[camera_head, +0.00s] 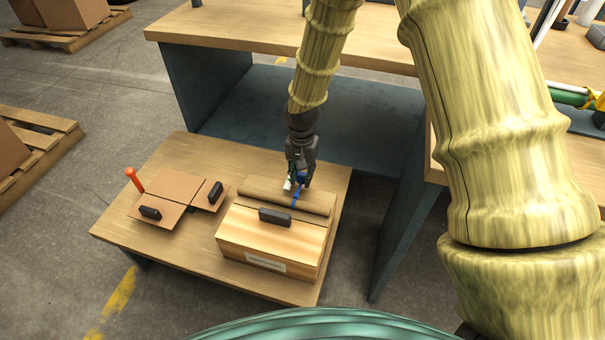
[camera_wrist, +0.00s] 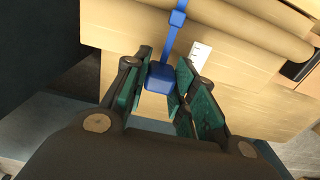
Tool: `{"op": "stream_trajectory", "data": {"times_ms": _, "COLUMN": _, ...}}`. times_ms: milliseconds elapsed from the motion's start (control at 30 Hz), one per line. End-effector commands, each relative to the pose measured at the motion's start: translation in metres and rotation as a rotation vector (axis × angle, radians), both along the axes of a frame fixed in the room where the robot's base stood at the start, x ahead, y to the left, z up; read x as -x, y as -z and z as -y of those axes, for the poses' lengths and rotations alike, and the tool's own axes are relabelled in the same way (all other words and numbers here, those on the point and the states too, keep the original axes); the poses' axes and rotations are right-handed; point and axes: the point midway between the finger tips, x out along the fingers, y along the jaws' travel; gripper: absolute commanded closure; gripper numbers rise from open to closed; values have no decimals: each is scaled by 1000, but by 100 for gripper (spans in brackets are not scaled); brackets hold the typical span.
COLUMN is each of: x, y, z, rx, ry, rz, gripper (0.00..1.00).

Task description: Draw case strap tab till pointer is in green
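The wooden case (camera_head: 262,238) stands on the low table, with a black handle (camera_head: 275,217) on its lid and a rounded roll (camera_head: 262,195) along its far top edge. A blue strap (camera_head: 295,200) crosses the roll; it also shows in the wrist view (camera_wrist: 173,35). The strap ends in a blue block-like tab (camera_wrist: 160,77). My gripper (camera_wrist: 162,85) has its green-padded fingers on both sides of the tab, seemingly touching it. A small white scale (camera_wrist: 201,53) with dark marks lies right of the strap. I cannot make out a pointer or green zone.
A workbench (camera_head: 380,25) with dark blue panels rises behind and to the right. Pallets (camera_head: 45,150) lie at far left.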

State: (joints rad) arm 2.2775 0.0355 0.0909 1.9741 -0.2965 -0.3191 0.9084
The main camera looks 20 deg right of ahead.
Motion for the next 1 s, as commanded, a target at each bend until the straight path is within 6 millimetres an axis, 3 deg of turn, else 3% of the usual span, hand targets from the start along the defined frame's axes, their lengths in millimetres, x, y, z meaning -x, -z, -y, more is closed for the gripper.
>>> {"op": "stream_trajectory", "data": {"times_ms": 100, "x": 0, "y": 0, "z": 0, "rx": 1, "ry": 0, "rz": -1, "gripper": 100}}
{"op": "stream_trajectory", "data": {"times_ms": 900, "x": -3, "y": 0, "z": 3, "rx": 1, "ry": 2, "rz": 0, "gripper": 100}}
{"op": "stream_trajectory", "data": {"times_ms": 933, "x": -3, "y": 0, "z": 3, "rx": 1, "ry": 1, "rz": 0, "gripper": 70}}
{"op": "stream_trajectory", "data": {"times_ms": 1000, "x": -3, "y": 0, "z": 3, "rx": 1, "ry": 1, "rz": 0, "gripper": 57}}
